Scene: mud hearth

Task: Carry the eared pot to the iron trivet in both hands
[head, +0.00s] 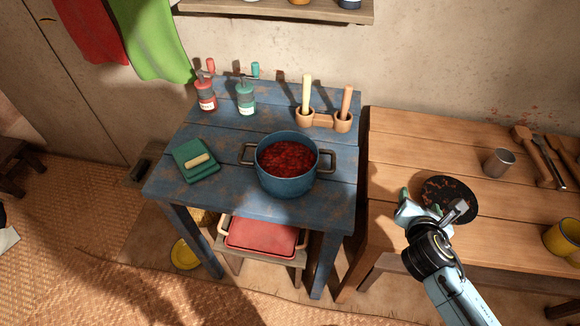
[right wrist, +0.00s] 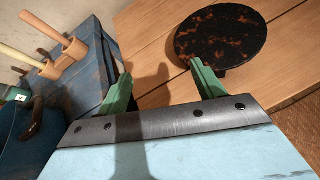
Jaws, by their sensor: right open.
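The eared pot (head: 287,178) is blue, with a dark handle on each side and a red, chunky filling. It stands upright on the blue table; part of it shows at the left edge of the right wrist view (right wrist: 18,135). The iron trivet (head: 452,187) is a round, dark, rust-spotted disc on the wooden table, also in the right wrist view (right wrist: 222,35). My right gripper (head: 432,205) is open and empty, above the wooden table by the trivet's near edge, right of the pot and apart from it. My left gripper is not in view.
On the blue table (head: 225,142) are a green cloth (head: 190,172) with a small roll, two bottles (head: 246,98), and wooden cups with pestles (head: 305,115). The wooden table (head: 395,145) holds a metal cup (head: 499,162), utensils and a yellow mug (head: 563,238). A gap separates the tables.

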